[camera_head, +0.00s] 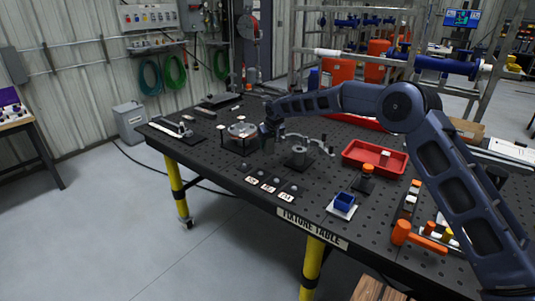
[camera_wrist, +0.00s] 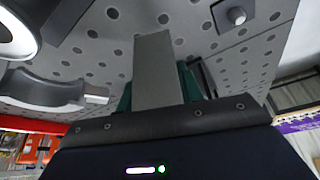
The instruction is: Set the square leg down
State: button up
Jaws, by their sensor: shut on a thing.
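My gripper (camera_head: 269,130) is over the fixture table (camera_head: 235,168), beside the round metal disc on its stand. In the wrist view my gripper (camera_wrist: 156,92) is shut on a plain grey rectangular bar, the square leg (camera_wrist: 153,62). Green finger pads show on both sides of the leg. The leg extends from the jaws against the background of the perforated tabletop. I cannot tell whether its far end touches the table. The leg is not clearly visible in the head view.
The round disc (camera_head: 242,130) stands left of my gripper. A grey cylinder on a base (camera_head: 299,156) and a curved grey piece (camera_head: 318,145) are to the right.

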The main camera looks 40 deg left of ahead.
aim_at(271, 142)
jog(key=shift+f, duration=2.55)
jog(key=shift+f, duration=0.15)
jog(key=o, duration=1.1)
jog(key=shift+c, duration=0.2)
jog(key=v, duration=1.2)
jog(key=shift+s, duration=0.1)
